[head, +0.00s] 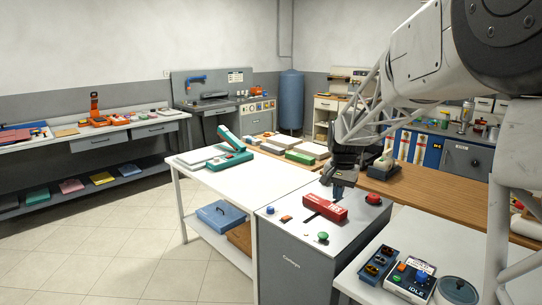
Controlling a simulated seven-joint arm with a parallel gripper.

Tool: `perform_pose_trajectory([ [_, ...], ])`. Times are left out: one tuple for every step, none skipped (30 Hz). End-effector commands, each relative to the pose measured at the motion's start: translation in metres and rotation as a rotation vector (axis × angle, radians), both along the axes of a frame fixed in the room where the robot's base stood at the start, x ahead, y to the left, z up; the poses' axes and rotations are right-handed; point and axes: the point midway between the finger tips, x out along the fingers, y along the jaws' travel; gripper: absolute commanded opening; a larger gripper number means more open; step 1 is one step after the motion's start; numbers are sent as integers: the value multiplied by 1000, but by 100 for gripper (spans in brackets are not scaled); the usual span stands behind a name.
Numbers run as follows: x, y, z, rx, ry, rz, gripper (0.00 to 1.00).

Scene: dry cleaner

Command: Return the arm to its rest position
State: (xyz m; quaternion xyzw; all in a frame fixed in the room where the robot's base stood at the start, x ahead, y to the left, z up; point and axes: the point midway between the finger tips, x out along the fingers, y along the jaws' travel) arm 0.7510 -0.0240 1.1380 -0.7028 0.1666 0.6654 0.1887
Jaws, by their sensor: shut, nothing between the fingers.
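My gripper (338,190) hangs from my white arm in the right half of the head view. Its dark fingers point down over the grey cabinet top, above and just behind a red box-shaped device (325,207). The fingers look closed and hold nothing. I cannot tell how large the gap is between the fingertips and the cabinet top. My arm's upper links fill the top right of the view and hide part of the back counter.
The grey cabinet (285,260) carries a red button (374,199) and a green button (323,237). A control box (410,280), a dark tray (379,264) and a round lidded pot (456,291) stand at front right. A white table (230,180) holds a green press (229,157). Floor at left is clear.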

Motion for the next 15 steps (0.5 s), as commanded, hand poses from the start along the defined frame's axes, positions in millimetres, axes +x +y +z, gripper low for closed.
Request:
perform_pose_trajectory([
  [-14,1,7,-1,-8,12,0],
  [-21,2,9,-3,-10,20,0],
  [-31,2,14,-4,-14,32,0],
  [-38,3,16,-5,-16,39,0],
  [-45,3,19,-7,-20,47,0],
  [-55,4,22,-8,-24,57,0],
  [-63,5,24,-9,-26,66,0],
  [-70,5,26,-10,-30,74,0],
  [-80,6,28,-12,-32,85,0],
  [-87,6,31,-13,-36,93,0],
  [-95,7,32,-14,-39,102,0],
  [-105,7,35,-16,-42,112,0],
  [-112,8,36,-18,-45,119,0],
  [-120,8,37,-19,-47,127,0],
  [-130,9,39,-21,-52,139,0],
])
